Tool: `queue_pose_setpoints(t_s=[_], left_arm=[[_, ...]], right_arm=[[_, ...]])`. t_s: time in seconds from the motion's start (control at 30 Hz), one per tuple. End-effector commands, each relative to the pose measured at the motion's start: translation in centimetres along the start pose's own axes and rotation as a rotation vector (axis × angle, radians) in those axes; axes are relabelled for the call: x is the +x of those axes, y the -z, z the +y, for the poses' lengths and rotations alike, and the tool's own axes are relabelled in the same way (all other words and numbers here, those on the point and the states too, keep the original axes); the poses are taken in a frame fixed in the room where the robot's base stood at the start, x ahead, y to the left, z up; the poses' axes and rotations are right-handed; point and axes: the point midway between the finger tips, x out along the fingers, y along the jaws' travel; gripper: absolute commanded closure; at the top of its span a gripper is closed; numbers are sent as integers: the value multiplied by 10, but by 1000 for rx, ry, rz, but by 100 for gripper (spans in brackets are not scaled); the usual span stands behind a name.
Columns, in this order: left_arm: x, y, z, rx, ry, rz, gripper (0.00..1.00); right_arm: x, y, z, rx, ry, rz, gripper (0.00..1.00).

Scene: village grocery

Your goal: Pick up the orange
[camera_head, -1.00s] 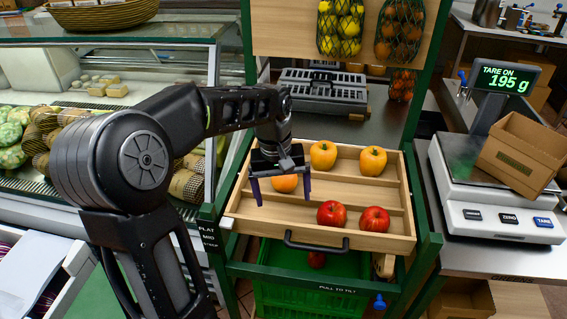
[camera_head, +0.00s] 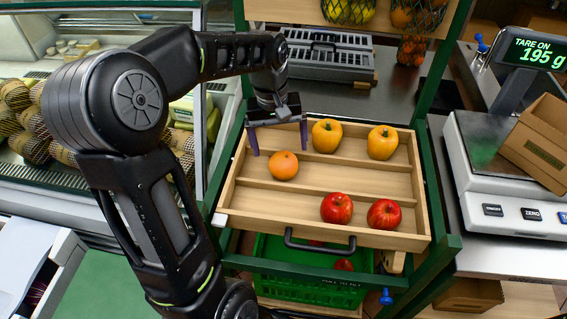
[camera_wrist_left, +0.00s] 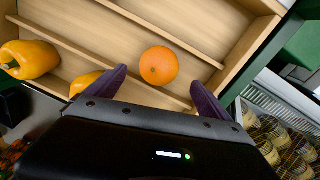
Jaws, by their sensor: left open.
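The orange (camera_head: 283,165) lies in the left part of the wooden tray (camera_head: 325,235), in a middle compartment between slats. My left gripper (camera_head: 279,152) is open and empty, with its purple fingers pointing down just behind the orange. In the left wrist view the orange (camera_wrist_left: 158,66) sits ahead of the gap between the open fingertips (camera_wrist_left: 160,80), apart from both. The right gripper is in neither view.
Two yellow peppers (camera_head: 327,136) lie at the tray's back and two red apples (camera_head: 337,208) at its front. Slats divide the tray. A scale (camera_head: 500,180) with a cardboard box (camera_head: 540,145) stands to the right, a glass case to the left.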

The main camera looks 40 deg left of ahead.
Motion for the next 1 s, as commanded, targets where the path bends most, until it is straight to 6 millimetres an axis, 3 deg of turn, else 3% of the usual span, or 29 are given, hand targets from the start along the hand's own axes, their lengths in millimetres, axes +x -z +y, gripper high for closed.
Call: queue_pose_setpoints(t_s=[0.2,0.57,0.83,1.0], left_arm=[[21,-1,0,1,1,-2,8],[26,-1,0,0,1,-3,8],[62,-3,1,-1,2,-5,8],[74,-3,1,-1,1,-2,8]], right_arm=[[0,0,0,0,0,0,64],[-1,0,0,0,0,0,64],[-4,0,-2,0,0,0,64],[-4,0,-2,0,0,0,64]])
